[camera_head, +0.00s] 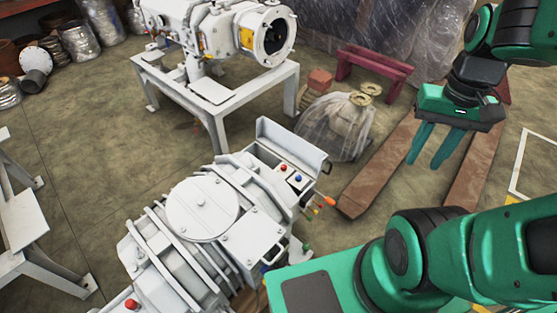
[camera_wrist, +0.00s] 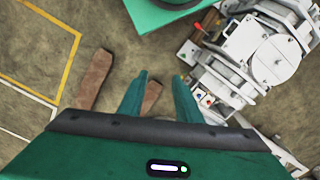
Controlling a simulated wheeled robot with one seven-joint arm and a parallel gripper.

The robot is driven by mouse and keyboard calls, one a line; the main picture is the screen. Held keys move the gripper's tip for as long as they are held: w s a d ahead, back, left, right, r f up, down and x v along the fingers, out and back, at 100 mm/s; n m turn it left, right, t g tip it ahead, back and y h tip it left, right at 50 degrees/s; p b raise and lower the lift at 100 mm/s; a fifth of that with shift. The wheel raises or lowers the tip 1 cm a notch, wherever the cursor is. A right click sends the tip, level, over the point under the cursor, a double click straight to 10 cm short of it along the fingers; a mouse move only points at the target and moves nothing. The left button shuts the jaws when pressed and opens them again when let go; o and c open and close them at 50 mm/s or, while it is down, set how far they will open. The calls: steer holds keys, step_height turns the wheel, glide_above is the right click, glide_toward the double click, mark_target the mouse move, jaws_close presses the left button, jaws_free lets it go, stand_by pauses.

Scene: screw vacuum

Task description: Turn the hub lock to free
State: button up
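The white ribbed machine (camera_head: 203,208) fills the lower middle of the head view and stands at upper right in the wrist view (camera_wrist: 262,50). Its open control box (camera_head: 291,178) carries a red and a blue button. Several small coloured levers, one orange-red tipped (camera_head: 330,201), stick out beside the box. A red knob (camera_head: 131,304) sits at the machine's lower left; a red part shows in the wrist view (camera_wrist: 198,26). I cannot tell which part is the hub lock. My gripper (camera_head: 424,164) is open and empty, apart from the machine, to its upper right; its fingers show in the wrist view (camera_wrist: 160,76).
A second white machine (camera_head: 220,27) stands on a white frame table (camera_head: 215,105) behind. A wrapped bundle (camera_head: 338,125) with flanges and brown beams (camera_head: 385,165) lie on the floor near my gripper. A dark red bench (camera_head: 375,62) stands at the back.

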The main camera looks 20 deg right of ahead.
steer(key=shift+w+d, duration=0.2)
steer(key=shift+d, duration=0.1)
steer(key=o, duration=0.3)
steer(key=w+d+f+n, duration=0.1)
steer(key=w+f+n, duration=0.25)
steer(key=w, duration=0.85)
steer(key=w+f+n, duration=0.2)
steer(key=w+n, duration=0.3)
steer(key=w, duration=0.7)
steer(key=n, duration=1.3)
glide_above(284, 166)
step_height(284, 166, down, 38)
steer(key=shift+m, duration=0.25)
step_height(284, 166, down, 10)
steer(key=shift+a+f, duration=0.1)
steer(key=shift+f, duration=0.05)
